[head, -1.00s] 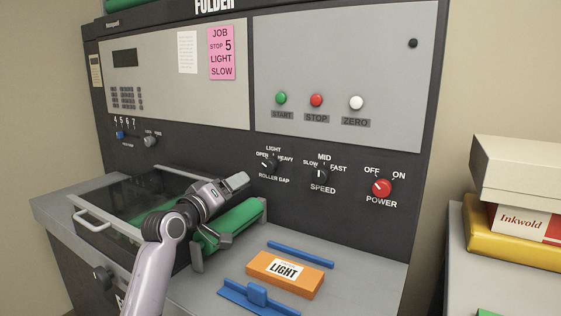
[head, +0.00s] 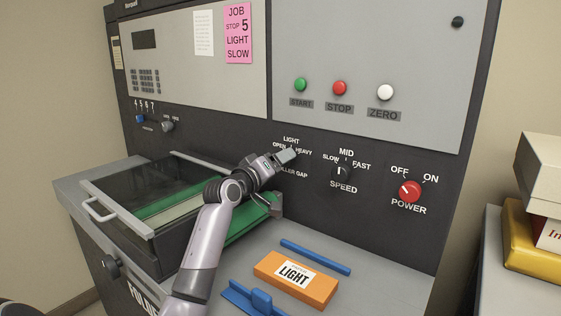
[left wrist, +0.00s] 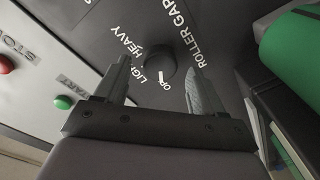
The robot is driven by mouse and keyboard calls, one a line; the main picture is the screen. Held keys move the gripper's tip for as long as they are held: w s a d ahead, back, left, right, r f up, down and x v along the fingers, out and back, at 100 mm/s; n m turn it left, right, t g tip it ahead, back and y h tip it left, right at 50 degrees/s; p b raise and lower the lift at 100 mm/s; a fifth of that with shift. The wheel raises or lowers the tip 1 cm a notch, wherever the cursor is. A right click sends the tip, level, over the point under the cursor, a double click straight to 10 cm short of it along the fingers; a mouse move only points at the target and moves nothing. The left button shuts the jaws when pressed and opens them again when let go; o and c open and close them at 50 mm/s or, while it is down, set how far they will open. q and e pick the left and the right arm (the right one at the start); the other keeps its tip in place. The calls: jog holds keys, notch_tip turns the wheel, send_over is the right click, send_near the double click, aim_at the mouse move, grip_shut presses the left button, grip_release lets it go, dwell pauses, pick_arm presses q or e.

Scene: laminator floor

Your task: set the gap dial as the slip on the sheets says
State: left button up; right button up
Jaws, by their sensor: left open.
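The roller gap dial (left wrist: 157,68) is a dark round knob on the black panel, with OPEN, LIGHT and HEAVY marked around it. Its white mark points toward OPEN in the left wrist view. My left gripper (head: 288,156) is in front of it and covers most of it in the head view. In the left wrist view the open fingers (left wrist: 158,82) stand on either side of the dial, apart from it as far as I can tell. The white slip (head: 294,274) on the orange pack of sheets (head: 314,291) reads LIGHT. My right gripper is in neither view.
A pink note (head: 238,34) reads JOB STOP 5 LIGHT SLOW. The speed dial (head: 344,173) and red power knob (head: 411,191) are right of the gap dial. A green roller (left wrist: 295,55) is close beside the gripper. Blue guides (head: 315,257) flank the sheets.

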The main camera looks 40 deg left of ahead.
pick_arm(q)
jog(key=shift+w+a, duration=0.1)
jog(key=shift+w, duration=0.55)
jog(key=shift+c, duration=0.3)
jog(key=c, duration=1)
jog(key=shift+m, duration=0.4)
jog(key=m+p, duration=0.1)
jog(key=m, duration=1)
jog(key=shift+t, duration=0.3)
